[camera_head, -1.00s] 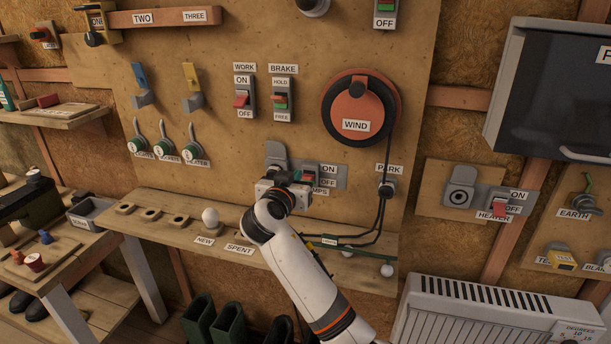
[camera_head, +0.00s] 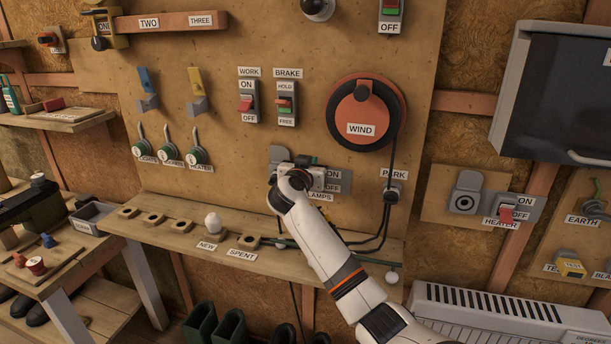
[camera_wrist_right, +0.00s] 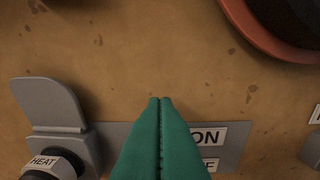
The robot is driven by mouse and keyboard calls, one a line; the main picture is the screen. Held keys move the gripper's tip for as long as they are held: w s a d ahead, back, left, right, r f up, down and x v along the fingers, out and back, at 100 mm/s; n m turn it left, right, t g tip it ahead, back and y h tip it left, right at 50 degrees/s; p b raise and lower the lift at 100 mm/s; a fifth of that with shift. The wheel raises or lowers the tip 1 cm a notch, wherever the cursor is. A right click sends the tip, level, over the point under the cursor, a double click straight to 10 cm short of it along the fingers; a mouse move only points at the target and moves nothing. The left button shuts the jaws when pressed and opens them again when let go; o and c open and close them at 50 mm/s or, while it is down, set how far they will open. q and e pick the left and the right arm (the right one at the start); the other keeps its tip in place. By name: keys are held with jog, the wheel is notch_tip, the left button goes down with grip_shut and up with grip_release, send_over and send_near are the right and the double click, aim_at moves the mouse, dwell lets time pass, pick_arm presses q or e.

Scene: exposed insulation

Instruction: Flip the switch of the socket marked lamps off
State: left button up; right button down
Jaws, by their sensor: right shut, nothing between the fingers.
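The socket marked LAMPS (camera_head: 333,187) is a grey plate on the plywood board, with an ON label above an OFF label and a raised lid at its left. In the right wrist view its plate (camera_wrist_right: 112,134) has a dark plug marked HEAT at left and ON and OFF labels at right. My right gripper (camera_head: 314,161) is shut and empty in front of the plate's upper edge. Its green fingers (camera_wrist_right: 160,100) touch each other and cover the switch, so its position is hidden. My left gripper is out of view.
The orange WIND reel (camera_head: 365,117) is above right, with a cable running down to the PARK socket (camera_head: 393,192). The shelf (camera_head: 170,240) below holds a bulb (camera_head: 212,222). The HEATER socket (camera_head: 465,201) is further right. Bare board lies between the sockets and switches above.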

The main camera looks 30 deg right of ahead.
jog(key=shift+s+a+f+b, duration=0.1)
jog(key=shift+s+a+f, duration=0.15)
jog(key=shift+f, duration=0.35)
jog(key=shift+s+a+f+b, duration=0.1)
jog(key=shift+a+f+b, duration=0.1)
jog(key=shift+f, duration=0.45)
jog(key=shift+s+a+f+b, duration=0.1)
jog(key=shift+s+a+f, duration=0.15)
jog(key=shift+f, duration=0.35)
